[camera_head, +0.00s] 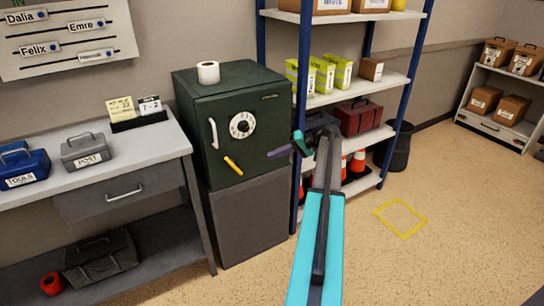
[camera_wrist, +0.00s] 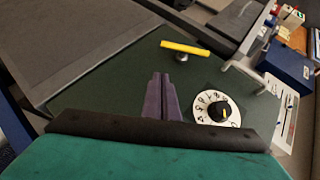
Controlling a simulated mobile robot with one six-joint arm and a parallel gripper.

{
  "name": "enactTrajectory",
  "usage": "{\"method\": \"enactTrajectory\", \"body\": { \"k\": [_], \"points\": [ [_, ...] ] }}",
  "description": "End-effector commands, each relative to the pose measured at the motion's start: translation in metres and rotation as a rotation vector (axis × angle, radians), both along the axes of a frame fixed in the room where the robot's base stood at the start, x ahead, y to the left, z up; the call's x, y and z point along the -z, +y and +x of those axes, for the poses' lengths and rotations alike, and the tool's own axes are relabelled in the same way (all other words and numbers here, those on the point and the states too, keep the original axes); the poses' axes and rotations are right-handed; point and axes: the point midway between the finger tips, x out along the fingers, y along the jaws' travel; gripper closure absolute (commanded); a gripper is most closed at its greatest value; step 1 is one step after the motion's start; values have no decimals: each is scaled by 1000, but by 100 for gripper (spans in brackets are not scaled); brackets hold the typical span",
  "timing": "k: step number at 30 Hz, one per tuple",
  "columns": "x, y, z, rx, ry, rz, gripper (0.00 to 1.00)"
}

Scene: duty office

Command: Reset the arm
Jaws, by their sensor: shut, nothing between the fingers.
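My arm (camera_head: 318,235) reaches forward from the bottom of the head view toward the dark green safe (camera_head: 222,125). My gripper (camera_head: 270,154) shows purple fingers, shut and empty, in front of the safe's right edge. In the wrist view my gripper (camera_wrist: 161,76) points at the safe door (camera_wrist: 110,82), its fingers together. The white dial (camera_wrist: 219,108) lies right of the fingers there, and the yellow lever (camera_wrist: 184,47) lies beyond the tips. Neither is in the fingers. The safe door looks closed.
A paper roll (camera_head: 208,72) stands on the safe. The blue-framed shelf (camera_head: 400,78) with boxes stands close behind and right of my arm. A desk (camera_head: 150,150) with a blue toolbox (camera_head: 22,165) is at left. A yellow floor square (camera_head: 401,218) marks open floor at right.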

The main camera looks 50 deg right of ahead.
Motion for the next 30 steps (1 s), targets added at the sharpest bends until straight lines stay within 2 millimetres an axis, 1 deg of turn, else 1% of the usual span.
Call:
{"method": "enactTrajectory", "body": {
  "k": [11, 14, 17, 20, 23, 26, 27, 29, 30],
  "points": [
    [0, 1, 1, -1, 1, 0, 100],
    [4, 6, 3, -4, 7, 2, 100],
    [15, 18, 7, -13, 26, 7, 100],
    [34, 41, 14, -29, 60, 12, 100],
    [61, 73, 23, -52, 111, 19, 100],
    [91, 111, 30, -80, 172, 22, 100],
    [104, 127, 32, -91, 198, 23, 100],
    [122, 150, 34, -109, 237, 22, 100],
    [134, 166, 34, -122, 262, 21, 100]
  ]
}}
